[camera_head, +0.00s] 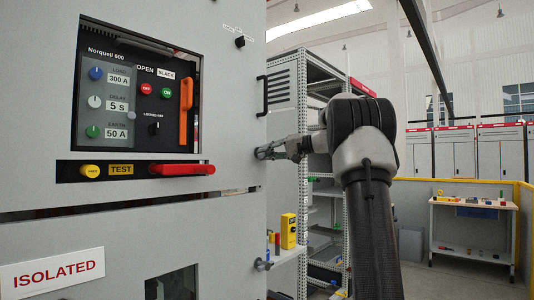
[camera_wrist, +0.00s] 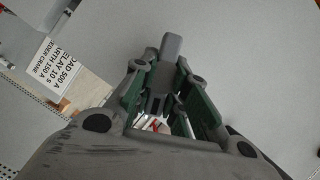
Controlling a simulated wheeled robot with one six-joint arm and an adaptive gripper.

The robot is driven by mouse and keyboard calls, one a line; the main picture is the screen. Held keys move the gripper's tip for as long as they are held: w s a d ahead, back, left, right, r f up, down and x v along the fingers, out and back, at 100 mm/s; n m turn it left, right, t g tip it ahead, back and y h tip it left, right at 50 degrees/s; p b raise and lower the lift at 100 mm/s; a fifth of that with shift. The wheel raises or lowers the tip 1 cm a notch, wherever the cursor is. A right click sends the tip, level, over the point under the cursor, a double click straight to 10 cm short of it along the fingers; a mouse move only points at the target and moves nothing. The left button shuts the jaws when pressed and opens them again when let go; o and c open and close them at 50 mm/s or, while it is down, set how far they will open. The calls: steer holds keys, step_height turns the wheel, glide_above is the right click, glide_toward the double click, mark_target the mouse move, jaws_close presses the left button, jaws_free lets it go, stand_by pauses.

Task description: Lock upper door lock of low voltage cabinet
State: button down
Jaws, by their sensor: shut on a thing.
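The low voltage cabinet's grey door (camera_head: 225,225) fills the left of the head view. My gripper (camera_head: 264,152) is at the door's right edge, level with the TEST strip. In the wrist view my gripper (camera_wrist: 167,75) has its green-padded fingers closed around a grey lock handle (camera_wrist: 172,48) on a plain grey face. The handle's far end sticks out beyond the fingertips; its base is hidden between them. In the head view the upper lock is mostly covered by my gripper. A lower lock (camera_head: 262,265) shows further down the same edge.
The door carries a panel with an orange handle (camera_head: 186,98), a red handle (camera_head: 182,170) and an ISOLATED sign (camera_head: 52,268). An open metal rack (camera_head: 303,110) stands close behind my gripper. A workbench (camera_head: 472,212) stands far right. A printed label (camera_wrist: 62,75) shows in the wrist view.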

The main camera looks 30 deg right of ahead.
steer(key=m+t+y, duration=0.1)
steer(key=m, duration=0.3)
steer(key=shift+d+f, duration=0.1)
steer(key=shift+f, duration=0.05)
stand_by(0.4)
steer(key=c, duration=1.4)
jaws_free()
steer(key=v, duration=1.2)
steer(key=shift+d+f, duration=0.1)
steer(key=shift+f, duration=0.2)
steer(key=shift+w, duration=0.1)
